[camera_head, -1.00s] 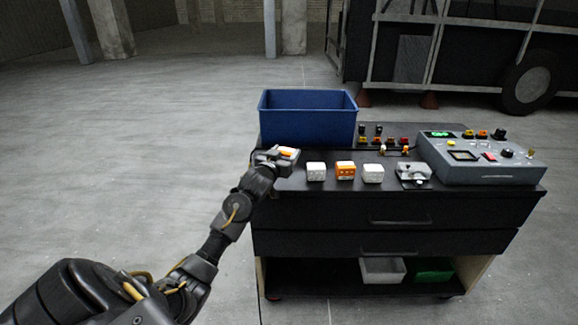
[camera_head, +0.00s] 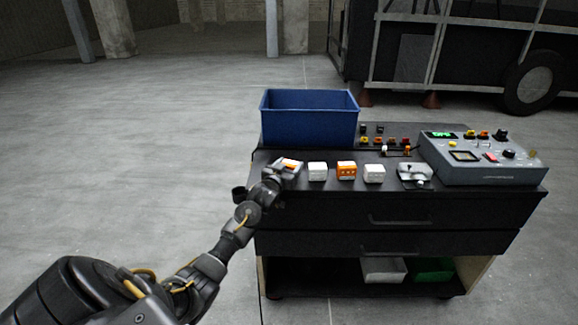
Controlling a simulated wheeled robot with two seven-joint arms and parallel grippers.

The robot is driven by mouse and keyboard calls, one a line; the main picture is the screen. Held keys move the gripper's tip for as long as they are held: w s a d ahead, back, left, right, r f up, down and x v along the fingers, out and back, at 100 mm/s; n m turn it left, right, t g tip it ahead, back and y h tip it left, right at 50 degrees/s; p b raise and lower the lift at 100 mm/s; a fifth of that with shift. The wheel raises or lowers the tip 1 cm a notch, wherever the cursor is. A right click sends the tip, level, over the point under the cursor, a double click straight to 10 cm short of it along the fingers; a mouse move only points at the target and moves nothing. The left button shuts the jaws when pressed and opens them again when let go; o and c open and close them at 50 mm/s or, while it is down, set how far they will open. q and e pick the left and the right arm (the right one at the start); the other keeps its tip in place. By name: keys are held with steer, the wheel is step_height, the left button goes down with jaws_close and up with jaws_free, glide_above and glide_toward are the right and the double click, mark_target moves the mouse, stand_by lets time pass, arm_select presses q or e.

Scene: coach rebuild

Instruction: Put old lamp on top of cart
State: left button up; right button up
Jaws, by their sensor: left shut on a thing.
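My left gripper (camera_head: 285,168) is over the left front part of the black cart's top (camera_head: 300,184). It is shut on a small orange-and-white lamp (camera_head: 291,163). The fingers hide part of this lamp, and I cannot tell whether it touches the cart top. To its right stand a white lamp block (camera_head: 317,171), an orange-and-white one (camera_head: 346,170) and another white one (camera_head: 374,174), in a row. Which block is the old lamp is not marked. My right gripper is not in view.
A blue bin (camera_head: 309,119) stands behind my left gripper. A grey metal fixture (camera_head: 414,174) and a grey test box (camera_head: 482,160) stand to the right. Small coloured parts (camera_head: 385,141) lie at the back. The lower shelf holds white (camera_head: 383,270) and green bins (camera_head: 433,270).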

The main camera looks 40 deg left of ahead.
arm_select(q)
steer(key=shift+f, duration=0.1)
steer(key=o, duration=1)
steer(key=shift+o, duration=0.2)
steer(key=v, duration=1.2)
